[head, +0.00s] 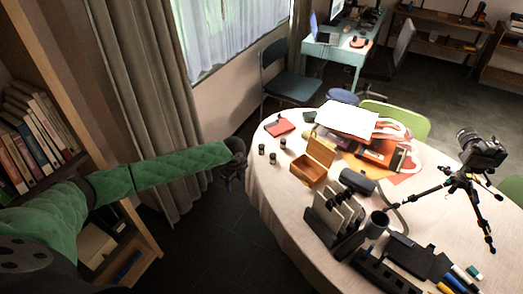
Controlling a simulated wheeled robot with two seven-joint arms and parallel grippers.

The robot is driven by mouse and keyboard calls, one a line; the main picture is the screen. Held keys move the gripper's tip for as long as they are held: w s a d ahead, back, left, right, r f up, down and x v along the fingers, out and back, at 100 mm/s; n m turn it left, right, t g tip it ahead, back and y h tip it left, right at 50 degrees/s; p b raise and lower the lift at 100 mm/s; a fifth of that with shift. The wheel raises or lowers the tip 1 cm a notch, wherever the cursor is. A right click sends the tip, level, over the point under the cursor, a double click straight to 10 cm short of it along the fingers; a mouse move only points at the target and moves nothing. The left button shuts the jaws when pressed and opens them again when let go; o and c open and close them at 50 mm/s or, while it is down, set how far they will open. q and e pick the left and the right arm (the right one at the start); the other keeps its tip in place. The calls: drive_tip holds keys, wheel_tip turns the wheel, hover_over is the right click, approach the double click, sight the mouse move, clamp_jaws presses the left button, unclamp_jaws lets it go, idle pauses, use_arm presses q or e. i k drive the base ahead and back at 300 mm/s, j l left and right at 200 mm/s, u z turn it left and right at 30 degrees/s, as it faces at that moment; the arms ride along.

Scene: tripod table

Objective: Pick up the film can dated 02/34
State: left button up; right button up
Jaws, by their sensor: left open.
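Several small dark cylinders that look like film cans stand on the near left part of the round table (262,190): one film can (262,149), a second film can (272,158) and a third film can (283,143). Any dates on them are too small to read, so I cannot tell which is 02/34. My left gripper (232,180) is open and empty, just off the table's left edge, to the left of the cans and apart from them. My right gripper is not in view.
An open wooden box (308,172) sits right of the cans, with a red item (280,127) behind them. A black rack (328,222) and a camera on a tripod (482,152) stand farther right. A bookshelf (75,85) is at left. Bare cloth lies before the cans.

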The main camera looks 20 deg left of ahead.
sight(262, 146)
drive_tip(key=i, duration=1)
